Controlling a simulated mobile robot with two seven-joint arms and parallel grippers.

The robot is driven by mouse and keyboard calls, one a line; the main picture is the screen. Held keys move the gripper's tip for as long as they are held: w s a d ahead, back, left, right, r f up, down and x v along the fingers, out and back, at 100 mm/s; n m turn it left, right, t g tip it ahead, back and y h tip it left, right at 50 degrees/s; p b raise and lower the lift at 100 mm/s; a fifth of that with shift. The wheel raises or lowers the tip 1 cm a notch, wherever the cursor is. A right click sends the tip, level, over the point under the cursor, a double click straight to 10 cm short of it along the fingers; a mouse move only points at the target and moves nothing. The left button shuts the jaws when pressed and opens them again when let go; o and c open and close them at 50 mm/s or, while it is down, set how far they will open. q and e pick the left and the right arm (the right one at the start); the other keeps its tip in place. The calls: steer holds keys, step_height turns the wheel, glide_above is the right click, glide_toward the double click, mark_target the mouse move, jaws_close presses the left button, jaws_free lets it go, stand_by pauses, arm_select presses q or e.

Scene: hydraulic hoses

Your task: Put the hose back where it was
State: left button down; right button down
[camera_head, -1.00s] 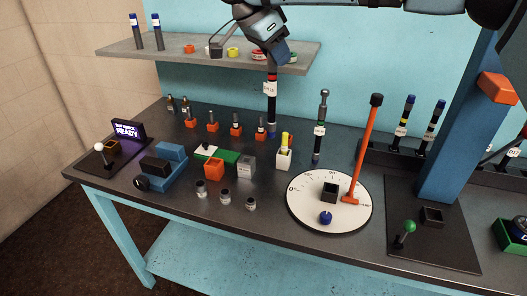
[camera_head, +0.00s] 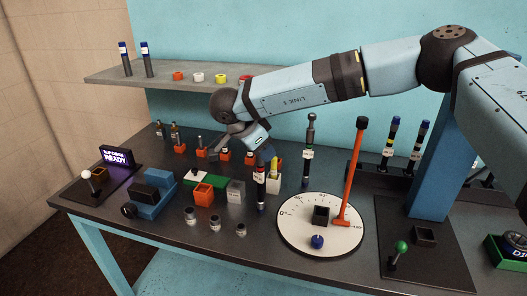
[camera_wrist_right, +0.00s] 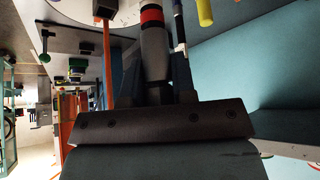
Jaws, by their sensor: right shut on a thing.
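My right gripper (camera_head: 262,157) is shut on the upper part of a dark hose (camera_head: 261,186) with a red band and a white label. The hose hangs upright in front of the white holder (camera_head: 273,184) with the yellow item. Whether its lower end touches the bench cannot be told. In the right wrist view the same hose (camera_wrist_right: 152,38), with its red band, sits between my fingers (camera_wrist_right: 157,92). My left gripper is not in view.
A white dial (camera_head: 300,240) with a tall orange lever (camera_head: 351,175) is to the right. Orange box (camera_head: 203,195), blue vise (camera_head: 152,192) and several small jars (camera_head: 215,223) lie left. Two hoses (camera_head: 146,60) stand on the grey shelf (camera_head: 105,76); two more (camera_head: 391,141) stand in the right rack.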

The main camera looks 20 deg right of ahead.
steer(key=shift+f, duration=0.25)
steer(key=shift+f, duration=0.15)
steer(key=c, duration=0.9)
jaws_free()
steer(key=shift+c, duration=0.2)
